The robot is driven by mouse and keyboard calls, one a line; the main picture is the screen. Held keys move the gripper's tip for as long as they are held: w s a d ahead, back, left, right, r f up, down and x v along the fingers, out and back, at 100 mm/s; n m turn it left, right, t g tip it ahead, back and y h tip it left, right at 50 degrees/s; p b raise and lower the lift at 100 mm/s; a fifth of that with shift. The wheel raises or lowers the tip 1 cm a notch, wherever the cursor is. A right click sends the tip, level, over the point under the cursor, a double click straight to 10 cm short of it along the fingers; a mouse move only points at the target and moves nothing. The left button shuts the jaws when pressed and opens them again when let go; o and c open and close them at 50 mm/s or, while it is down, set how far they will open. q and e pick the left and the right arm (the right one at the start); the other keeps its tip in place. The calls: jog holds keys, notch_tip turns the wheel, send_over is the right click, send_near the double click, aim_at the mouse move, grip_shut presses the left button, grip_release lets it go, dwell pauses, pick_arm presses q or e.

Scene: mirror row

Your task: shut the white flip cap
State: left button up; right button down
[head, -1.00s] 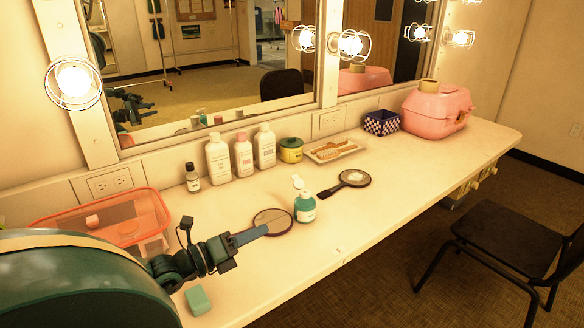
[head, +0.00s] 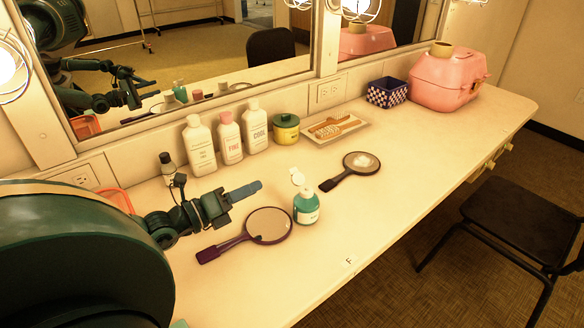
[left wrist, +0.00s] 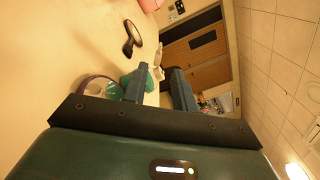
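The teal bottle (head: 307,210) stands upright on the counter with a white label. In the left wrist view the two fingers (left wrist: 160,88) are spread with a gap and nothing held. The teal bottle also shows there beyond the fingers (left wrist: 128,76), partly hidden by them. My right gripper is not in view.
A purple hand mirror (head: 268,225) lies just left of the bottle, a black one (head: 361,163) behind it to the right. White bottles (head: 200,147), a green-yellow jar (head: 286,130) and a brush tray (head: 337,130) line the wall mirror.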

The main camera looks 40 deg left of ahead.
aim_at(293, 169)
pick_arm(q)
jog(key=shift+b+x, duration=1.35)
jog(key=shift+x, duration=4.8)
grip_shut()
